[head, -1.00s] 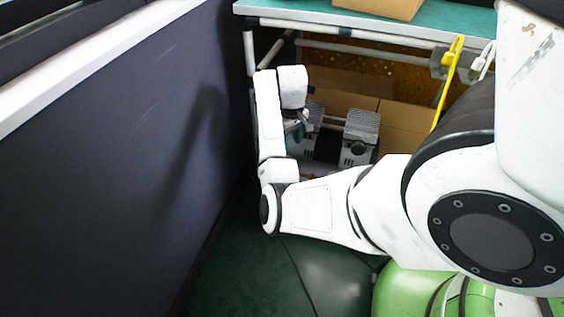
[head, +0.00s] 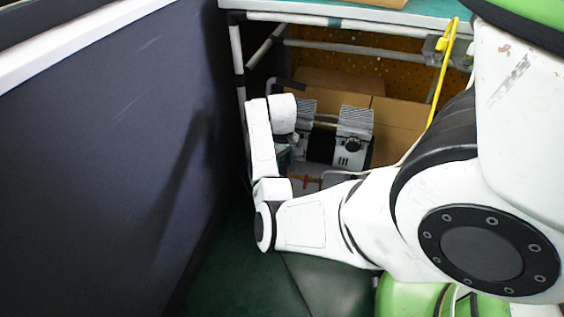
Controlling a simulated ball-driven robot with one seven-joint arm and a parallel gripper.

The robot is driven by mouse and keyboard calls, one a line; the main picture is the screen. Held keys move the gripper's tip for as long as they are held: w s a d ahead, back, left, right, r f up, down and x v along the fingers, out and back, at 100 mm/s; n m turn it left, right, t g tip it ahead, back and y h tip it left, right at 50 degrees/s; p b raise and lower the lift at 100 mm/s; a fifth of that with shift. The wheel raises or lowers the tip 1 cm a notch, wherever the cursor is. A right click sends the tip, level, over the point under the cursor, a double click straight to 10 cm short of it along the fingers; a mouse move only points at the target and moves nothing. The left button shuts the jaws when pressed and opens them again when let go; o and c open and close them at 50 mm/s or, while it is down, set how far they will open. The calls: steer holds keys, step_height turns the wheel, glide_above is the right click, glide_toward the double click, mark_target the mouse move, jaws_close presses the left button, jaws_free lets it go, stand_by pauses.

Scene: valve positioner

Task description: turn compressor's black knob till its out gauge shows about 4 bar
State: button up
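The compressor (head: 354,138) stands under the workbench in the head view, grey-white with ribbed tops and a dark middle. A round black part (head: 353,145) shows on its right block; I cannot tell whether this is the knob. No out gauge can be made out. Small red parts (head: 306,182) show low in front of the compressor, beside my arm. My arm reaches in from the right, and its upright end section stands left of the compressor. My gripper (head: 285,156) is mostly hidden behind my wrist, and its fingers cannot be made out.
A dark wall panel (head: 110,160) with a white top edge runs close on the left. The workbench (head: 350,22) spans above the compressor. Cardboard boxes (head: 400,128) stand behind it. A yellow cable (head: 441,75) hangs at right. The green floor (head: 225,265) is clear in front.

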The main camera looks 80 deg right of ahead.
steer(key=c, duration=0.8)
steer(key=shift+o, duration=0.2)
steer(key=shift+r, duration=0.1)
steer(key=shift+p, duration=0.4)
steer(key=m+p, duration=0.1)
steer(key=p, duration=0.1)
steer(key=shift+r+m+p, duration=0.2)
steer(key=shift+m+p, duration=1.2)
steer(key=shift+p, duration=0.25)
steer(key=shift+f+m+p, duration=0.25)
steer(key=shift+m+p, duration=0.55)
steer(key=shift+m, duration=0.2)
